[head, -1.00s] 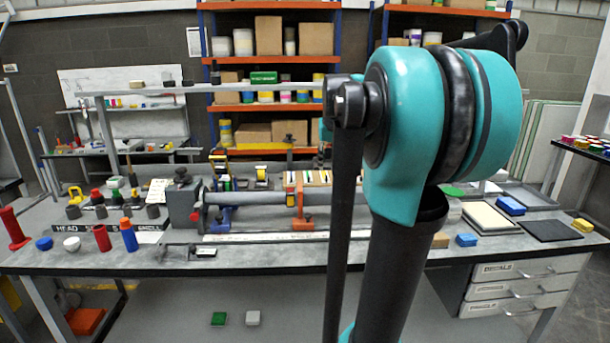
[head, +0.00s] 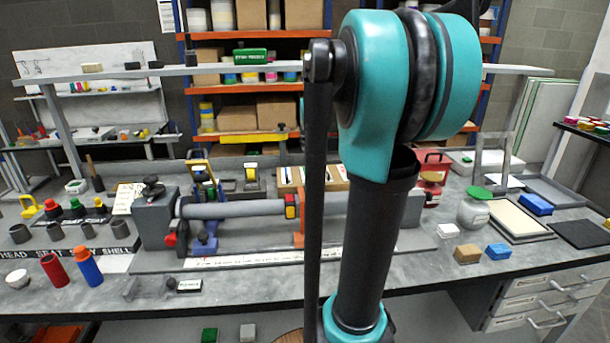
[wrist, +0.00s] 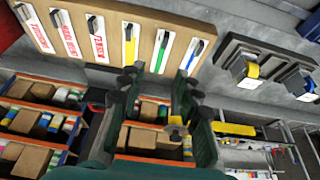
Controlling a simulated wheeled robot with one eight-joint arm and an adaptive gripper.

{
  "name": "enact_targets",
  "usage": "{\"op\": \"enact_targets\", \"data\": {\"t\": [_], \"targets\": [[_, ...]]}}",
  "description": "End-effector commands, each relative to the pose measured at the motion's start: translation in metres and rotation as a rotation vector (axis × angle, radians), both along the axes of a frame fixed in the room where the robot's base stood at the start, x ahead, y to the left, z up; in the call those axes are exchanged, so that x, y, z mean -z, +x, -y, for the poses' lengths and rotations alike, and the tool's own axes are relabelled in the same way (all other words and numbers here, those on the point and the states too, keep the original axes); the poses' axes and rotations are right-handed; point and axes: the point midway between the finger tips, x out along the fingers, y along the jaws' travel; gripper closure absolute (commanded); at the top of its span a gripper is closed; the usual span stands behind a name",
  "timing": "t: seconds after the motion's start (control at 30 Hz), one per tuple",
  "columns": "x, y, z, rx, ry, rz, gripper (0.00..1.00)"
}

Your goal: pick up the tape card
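A wooden board (wrist: 200,28) with a row of clipped cards spans the top of the wrist view. Some cards carry red lettering, such as the red-lettered card (wrist: 97,37); others carry a yellow-striped card (wrist: 130,44), a green-striped card (wrist: 162,50) and a blue-striped card (wrist: 191,53). I cannot tell which is the tape card. My gripper (wrist: 156,84) is open and empty, its fingers apart below the striped cards in the picture. In the head view the board (head: 287,188) is partly hidden by my arm, and my gripper is out of sight.
Two tape dispensers, one with yellow tape (wrist: 252,70) and one with blue tape (wrist: 295,82), stand beside the board. A long grey bar (head: 240,208) lies in front of it on the bench (head: 225,285). An overhead rail (head: 130,72) crosses above. Bottles and cups crowd the left.

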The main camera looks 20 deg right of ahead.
Motion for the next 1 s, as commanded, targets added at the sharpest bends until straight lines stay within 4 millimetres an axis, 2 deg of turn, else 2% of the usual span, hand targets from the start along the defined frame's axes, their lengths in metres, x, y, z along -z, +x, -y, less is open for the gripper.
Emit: {"op": "enact_targets", "data": {"t": [0.2,0.4,0.7,1.0], "targets": [[0.041,0.017,0.003,0.0,0.0,0.0,0.66],[0.073,0.031,0.006,0.0,0.0,0.0,0.66],[0.093,0.039,0.005,-0.001,0.0,0.0,0.66],[0.128,0.057,0.003,-0.001,0.0,0.0,0.66]]}}
